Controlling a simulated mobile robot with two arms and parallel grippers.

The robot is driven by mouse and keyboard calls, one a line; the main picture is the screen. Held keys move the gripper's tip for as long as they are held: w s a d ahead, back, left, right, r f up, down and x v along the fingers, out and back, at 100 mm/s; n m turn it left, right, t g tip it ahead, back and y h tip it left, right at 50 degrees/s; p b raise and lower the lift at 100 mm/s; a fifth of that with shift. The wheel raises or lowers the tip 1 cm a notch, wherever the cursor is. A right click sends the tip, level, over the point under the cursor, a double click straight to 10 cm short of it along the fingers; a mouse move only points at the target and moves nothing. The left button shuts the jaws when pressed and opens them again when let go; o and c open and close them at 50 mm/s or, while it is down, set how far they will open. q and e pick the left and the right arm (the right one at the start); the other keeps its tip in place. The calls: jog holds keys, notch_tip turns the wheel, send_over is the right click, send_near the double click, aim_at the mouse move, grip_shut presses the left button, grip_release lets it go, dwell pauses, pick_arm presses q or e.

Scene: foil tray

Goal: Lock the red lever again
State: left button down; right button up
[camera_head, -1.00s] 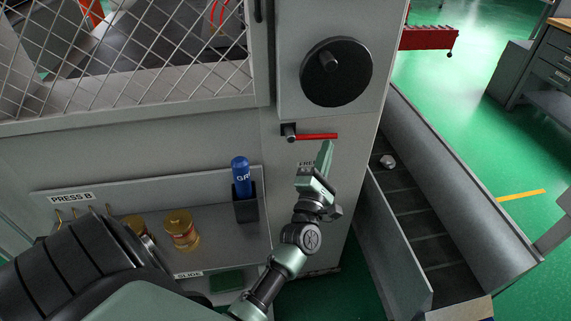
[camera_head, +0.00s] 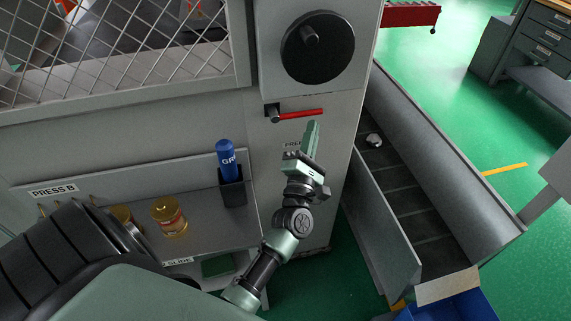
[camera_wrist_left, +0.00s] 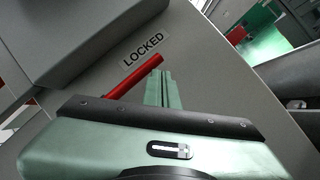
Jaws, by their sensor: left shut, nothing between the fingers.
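The red lever (camera_head: 298,114) sits on the grey machine front below the black handwheel. It points right, nearly level, from a dark pivot (camera_head: 272,113). In the left wrist view the lever (camera_wrist_left: 132,76) lies next to a "LOCKED" label (camera_wrist_left: 143,49), its tip just below the label. My left gripper (camera_head: 312,126) is shut and empty, its fingertips a little below the lever's right end. The left wrist view shows the fingers (camera_wrist_left: 159,76) close beside the lever's tip; I cannot tell if they touch. A second label is partly hidden behind the gripper. My right gripper is not in view.
A black handwheel (camera_head: 318,47) projects above the lever. A shelf (camera_head: 232,232) at lower left holds a blue tube (camera_head: 227,160) and gold-lidded jars (camera_head: 168,215). A grey chute (camera_head: 440,165) runs along the right, with a blue bin (camera_head: 455,305) at its foot.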

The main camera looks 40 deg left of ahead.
pick_arm(q)
jog(key=s+d, duration=0.3)
jog(key=s, duration=0.4)
jog(key=s+d+f, duration=0.1)
jog(key=s+d, duration=0.2)
jog(key=s, duration=0.4)
jog(key=shift+s+f+p, duration=0.2)
jog(key=shift+s+p, duration=0.1)
jog(key=shift+p, duration=0.05)
